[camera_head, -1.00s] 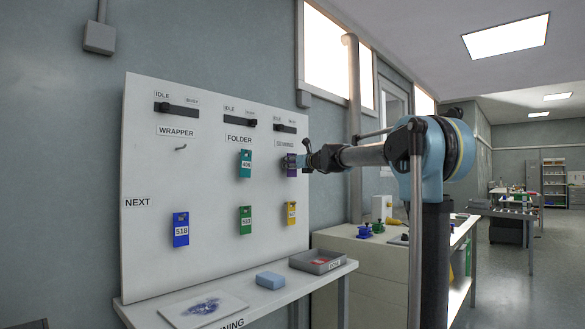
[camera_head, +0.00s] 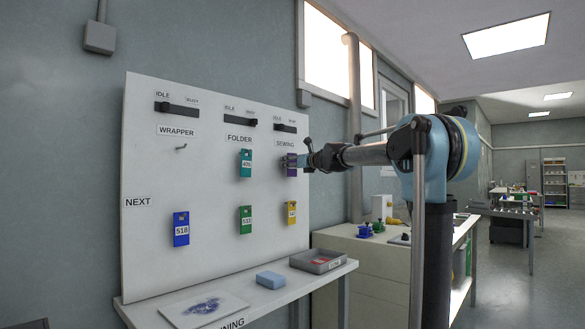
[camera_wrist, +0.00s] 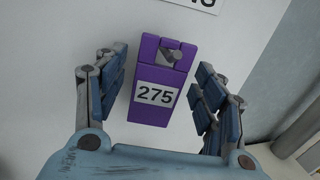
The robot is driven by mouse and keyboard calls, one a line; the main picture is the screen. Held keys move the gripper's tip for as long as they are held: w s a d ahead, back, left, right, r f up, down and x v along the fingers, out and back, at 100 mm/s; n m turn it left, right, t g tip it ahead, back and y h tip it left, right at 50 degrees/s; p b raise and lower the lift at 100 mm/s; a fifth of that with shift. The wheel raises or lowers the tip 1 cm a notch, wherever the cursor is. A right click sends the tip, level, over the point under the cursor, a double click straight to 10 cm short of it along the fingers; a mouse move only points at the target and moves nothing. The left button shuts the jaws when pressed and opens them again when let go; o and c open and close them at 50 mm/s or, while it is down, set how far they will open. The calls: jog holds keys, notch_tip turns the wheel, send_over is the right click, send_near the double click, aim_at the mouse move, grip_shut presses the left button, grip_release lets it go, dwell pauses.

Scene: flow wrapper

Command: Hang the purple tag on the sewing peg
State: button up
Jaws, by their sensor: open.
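The purple tag (camera_wrist: 155,107), marked 275, hangs on a peg (camera_wrist: 171,56) in the wrist view; the peg's end shows at the tag's top. In the head view the purple tag (camera_head: 291,171) is below the SEWING label (camera_head: 286,143), flat along the white board. My gripper (camera_wrist: 158,95) is open, with one finger on each side of the tag and a visible gap on both sides. In the head view my gripper (camera_head: 303,161) is at the board's right edge, in front of part of the tag.
A teal tag (camera_head: 245,162) hangs under FOLDER. Below hang a blue tag (camera_head: 181,229), a green tag (camera_head: 245,219) and a yellow tag (camera_head: 292,213). The WRAPPER peg (camera_head: 181,147) is bare. A shelf (camera_head: 262,298) below holds a grey tray (camera_head: 318,261) and a blue block (camera_head: 270,279).

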jog(key=v, duration=1.1)
jog(key=s+d+f+n+g+h, duration=0.15)
jog(key=s+f+n+g, duration=0.25)
jog(key=s+f+n, duration=0.8)
jog(key=s+d+f+n+g+h, duration=0.1)
jog(key=s+d+f+n+g, duration=0.3)
jog(key=s+f, duration=0.9)
jog(key=s+d+f+n+g+h, duration=0.1)
jog(key=s+d+f+n, duration=0.3)
jog(key=f, duration=0.6)
jog(key=s+d+f+n+g+h, duration=0.1)
jog(key=s+d+f+n+h, duration=0.3)
jog(key=s+f, duration=0.5)
jog(key=s+d+f+n+g+h, duration=0.2)
jog(key=s+d+f, duration=0.4)
jog(key=f, duration=0.6)
jog(key=d+n+h, duration=0.1)
jog(key=d+n, duration=0.1)
jog(key=shift+s+f+n, duration=0.15)
jog(key=shift+s+n, duration=0.15)
jog(key=shift+s, duration=0.05)
jog(key=shift+d+h, duration=0.15)
jog(key=shift+h, duration=0.1)
jog(key=shift+w+f, duration=0.2)
jog(key=shift+w, duration=0.3)
